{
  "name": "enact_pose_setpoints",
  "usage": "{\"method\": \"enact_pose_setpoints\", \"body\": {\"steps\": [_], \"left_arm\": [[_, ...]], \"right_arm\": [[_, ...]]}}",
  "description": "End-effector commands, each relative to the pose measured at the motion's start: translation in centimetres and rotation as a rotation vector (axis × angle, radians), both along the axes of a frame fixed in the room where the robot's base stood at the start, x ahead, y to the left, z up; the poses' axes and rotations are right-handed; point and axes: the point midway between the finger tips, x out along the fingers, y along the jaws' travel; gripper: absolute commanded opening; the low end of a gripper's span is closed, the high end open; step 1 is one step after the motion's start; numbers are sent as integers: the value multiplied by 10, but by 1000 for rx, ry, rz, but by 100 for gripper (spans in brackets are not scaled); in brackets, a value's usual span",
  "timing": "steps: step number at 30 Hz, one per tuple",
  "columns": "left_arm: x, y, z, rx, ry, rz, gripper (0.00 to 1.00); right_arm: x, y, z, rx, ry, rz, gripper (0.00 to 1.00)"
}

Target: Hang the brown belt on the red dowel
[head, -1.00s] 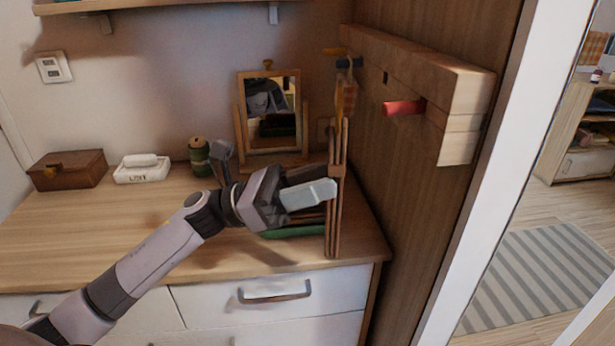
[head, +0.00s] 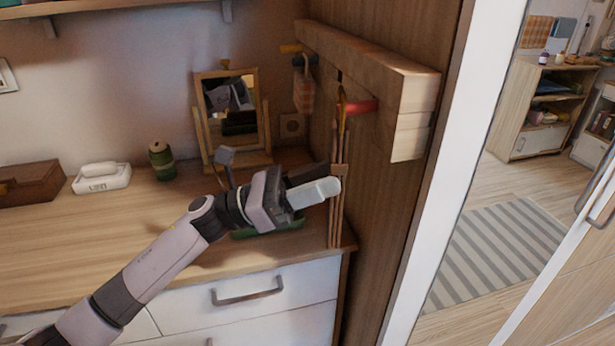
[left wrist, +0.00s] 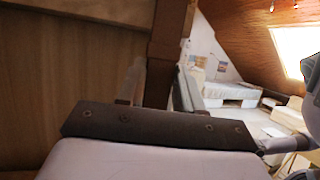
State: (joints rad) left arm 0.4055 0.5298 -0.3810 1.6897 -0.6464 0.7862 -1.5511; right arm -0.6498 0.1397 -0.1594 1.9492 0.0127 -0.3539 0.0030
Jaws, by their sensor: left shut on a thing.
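The brown belt (head: 335,225) hangs in long upright strands in front of the wooden side panel. My left gripper (head: 328,188) is shut on it about midway along its length. The red dowel (head: 364,106) sticks out from the wall rail. The belt's top, with a yellowish part, overlaps the dowel's left end in the head view. I cannot tell whether it is around the dowel or only in front of it. In the left wrist view the belt (left wrist: 163,55) runs upright between the fingers. My right gripper is not in view.
The wooden rail (head: 375,60) also carries a yellow peg (head: 290,48) and a dark blue peg, with a checked item (head: 304,90) hanging there. A mirror (head: 232,107), green spool (head: 161,160), white box (head: 102,178) and brown box (head: 32,184) stand on the dresser (head: 120,240).

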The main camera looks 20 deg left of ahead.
Motion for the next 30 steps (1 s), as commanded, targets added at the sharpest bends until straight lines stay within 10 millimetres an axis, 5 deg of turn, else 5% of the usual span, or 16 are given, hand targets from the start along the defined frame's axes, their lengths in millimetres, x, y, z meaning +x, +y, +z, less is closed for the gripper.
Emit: {"method": "enact_pose_setpoints", "body": {"steps": [30], "left_arm": [[11, -18, -9, 0, -2, -1, 1]], "right_arm": [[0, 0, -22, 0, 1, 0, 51]]}}
